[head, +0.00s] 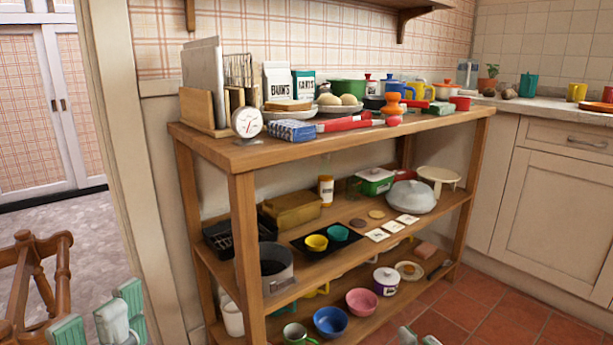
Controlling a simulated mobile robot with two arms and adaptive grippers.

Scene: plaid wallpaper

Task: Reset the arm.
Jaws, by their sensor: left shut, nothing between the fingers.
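My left gripper (112,318) shows at the bottom left, with pale green and grey parts. It is shut and empty, in front of a brown wooden chair and apart from the shelf unit. The tips of what looks like my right gripper (420,338) just enter at the bottom edge, right of centre. Most of it is cut off, so its opening cannot be told.
A wooden shelf unit (335,143) stands ahead, crowded with kitchen things. A white dial scale (247,122) sits near its top front corner. The wooden chair (32,275) is close at left. Tiled floor (490,310) is clear at right, before the cabinets (555,180).

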